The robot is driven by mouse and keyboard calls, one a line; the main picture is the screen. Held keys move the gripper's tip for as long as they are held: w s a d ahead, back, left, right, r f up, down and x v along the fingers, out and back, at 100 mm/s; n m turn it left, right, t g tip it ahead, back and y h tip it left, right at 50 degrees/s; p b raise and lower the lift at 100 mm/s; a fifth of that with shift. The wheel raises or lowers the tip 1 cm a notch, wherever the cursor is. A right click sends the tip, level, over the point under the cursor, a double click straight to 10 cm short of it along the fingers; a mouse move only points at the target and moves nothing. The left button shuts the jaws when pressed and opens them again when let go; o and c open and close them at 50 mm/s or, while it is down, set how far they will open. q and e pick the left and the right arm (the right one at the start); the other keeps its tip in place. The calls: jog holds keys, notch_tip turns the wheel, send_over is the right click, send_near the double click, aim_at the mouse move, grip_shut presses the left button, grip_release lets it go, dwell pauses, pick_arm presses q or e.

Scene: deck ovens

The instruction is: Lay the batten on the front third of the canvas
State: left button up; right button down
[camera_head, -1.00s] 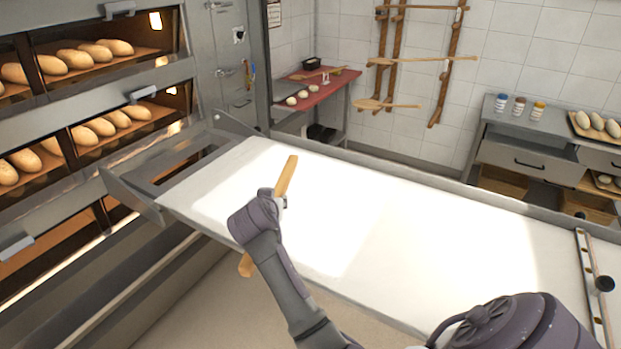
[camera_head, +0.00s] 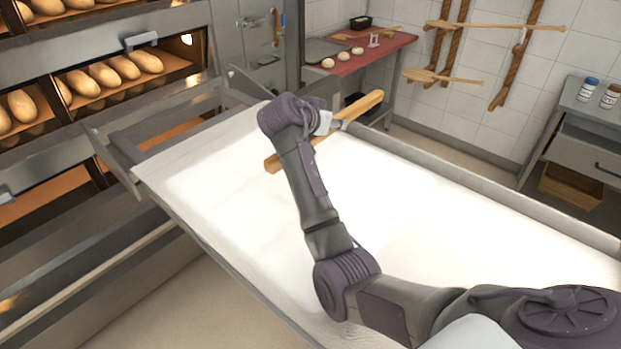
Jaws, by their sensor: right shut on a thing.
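The batten (camera_head: 359,107) is a long piece of light wood. My right gripper (camera_head: 330,124) is shut on it near its middle, and my wrist hides part of it. The batten lies slantwise in the picture, its near end (camera_head: 273,163) over the canvas and its other end toward the far rail. I cannot tell whether it touches the canvas. The white canvas (camera_head: 225,195) fills the long loader frame beside the ovens, and my right arm covers part of it. My left gripper is not in view.
Deck ovens with loaves (camera_head: 122,68) stand at the left. A metal rail (camera_head: 470,184) edges the canvas on its far side. A red-topped table (camera_head: 375,48) and a wall rack with wooden peels (camera_head: 443,77) are behind. The canvas's left part is bare.

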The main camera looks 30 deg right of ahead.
jog(key=s+a+f+p, duration=0.1)
jog(key=a+f, duration=0.1)
jog(key=a, duration=0.1)
jog(key=s+a+f+p, duration=0.1)
jog(key=s+a+f, duration=0.1)
jog(key=a, duration=0.1)
jog(key=s+a+f+p, duration=0.2)
jog(key=a, duration=0.1)
jog(key=shift+a, duration=0.2)
notch_tip(320, 180, down, 3)
jog(key=shift+p, duration=0.8)
jog(key=shift+f, duration=0.65)
jog(key=c, duration=0.8)
grip_release()
